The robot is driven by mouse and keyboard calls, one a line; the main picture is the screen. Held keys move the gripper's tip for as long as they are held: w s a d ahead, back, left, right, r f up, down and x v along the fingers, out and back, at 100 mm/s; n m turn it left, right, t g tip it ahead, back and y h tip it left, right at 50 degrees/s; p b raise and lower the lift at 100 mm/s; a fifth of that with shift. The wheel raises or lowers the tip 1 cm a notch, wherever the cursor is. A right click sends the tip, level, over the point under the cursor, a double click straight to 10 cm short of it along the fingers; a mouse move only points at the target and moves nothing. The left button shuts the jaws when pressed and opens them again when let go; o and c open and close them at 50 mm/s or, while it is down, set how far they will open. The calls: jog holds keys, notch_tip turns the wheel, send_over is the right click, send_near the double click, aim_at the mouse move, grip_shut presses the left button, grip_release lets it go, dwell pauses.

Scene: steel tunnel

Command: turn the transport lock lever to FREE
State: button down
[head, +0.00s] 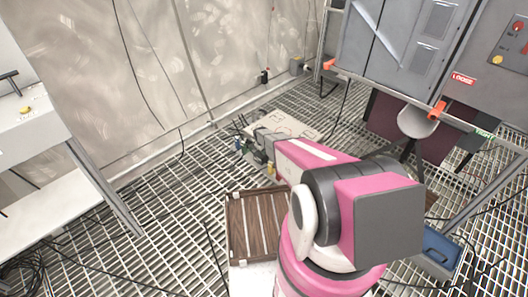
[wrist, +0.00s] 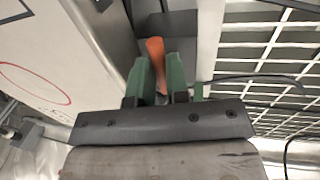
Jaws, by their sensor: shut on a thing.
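In the wrist view, an orange lever handle (wrist: 155,46) stands between the two green fingers of my gripper (wrist: 161,68). The fingers are shut on it, one on each side. The handle's top leans slightly left. Its lower part is hidden behind the fingers and the dark gripper body. A white panel with a red oval line (wrist: 33,82) is at the left, close to the fingers. In the head view, my pink and grey arm reaches toward a pale flat box (head: 290,124) on the floor, and hides most of the gripper and the lever. No FREE marking is readable.
A grey cabinet (head: 392,40) with orange corner pieces and LOOSE and TIGHT labels hangs at the upper right. A wooden slatted crate (head: 250,228) lies near my arm. A blue bin (head: 440,247) is at lower right. Loose cables cross the grating floor. A white bench (head: 30,150) is left.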

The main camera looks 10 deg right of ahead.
jog(key=shift+a+m, duration=0.1)
jog(key=shift+m, duration=0.2)
jog(key=m, duration=0.2)
jog(key=a+m, duration=0.1)
jog(key=m, duration=0.1)
jog(key=shift+s+a+g, duration=0.15)
jog(key=shift+g, duration=0.25)
jog(key=m, duration=0.2)
jog(key=a+m, duration=0.1)
jog(key=m, duration=0.1)
jog(key=shift+g, duration=0.3)
jog(key=m, duration=0.1)
jog(key=a+m, duration=0.1)
jog(key=m, duration=0.1)
jog(key=w+m+g, duration=0.1)
jog(key=m, duration=0.1)
jog(key=shift+a, duration=0.15)
jog(key=shift+w+a+m+g, duration=0.15)
jog(key=shift+w+a+m, duration=0.05)
jog(key=shift+m, duration=0.85)
jog(key=shift+w+a+m+g, duration=0.15)
jog(key=shift+m, duration=0.9)
jog(key=shift+y, duration=0.3)
jog(key=c, duration=1.1)
grip_release()
